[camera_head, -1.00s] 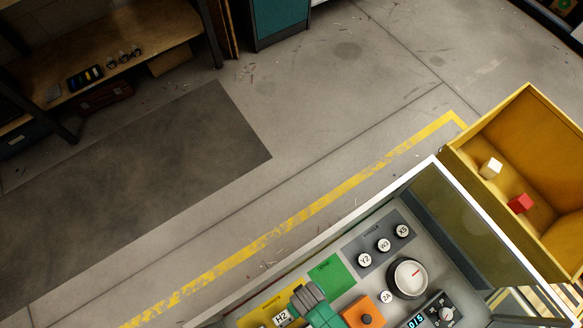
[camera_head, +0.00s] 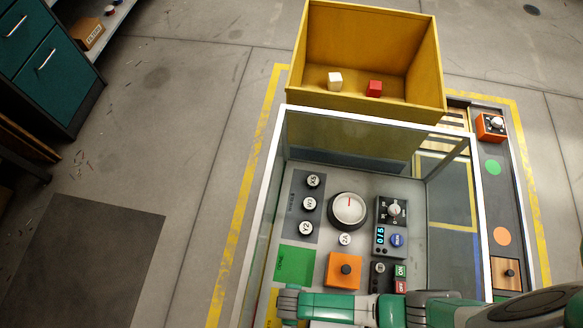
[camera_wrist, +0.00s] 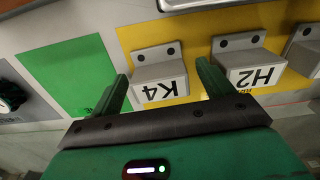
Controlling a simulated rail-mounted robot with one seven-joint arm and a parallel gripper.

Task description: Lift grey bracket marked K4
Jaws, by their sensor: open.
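The grey bracket marked K4 (camera_wrist: 158,76) stands on the yellow area (camera_wrist: 197,35) in the wrist view, its label upside down. My gripper (camera_wrist: 162,86) is open, with one green finger to the left of K4 and the other to its right, between K4 and the bracket marked H2 (camera_wrist: 250,70). K4 appears between the fingers, and I see no clear contact. In the head view, my green arm covers the bracket area, so K4 does not show there.
H2 stands close beside my right finger. A green square (camera_wrist: 70,75) lies left of K4. Clear panels (camera_head: 350,140) surround the bench. An orange block with a knob (camera_head: 345,269) and a dial (camera_head: 349,209) are near the arm. A yellow bin (camera_head: 365,104) holds white and red cubes.

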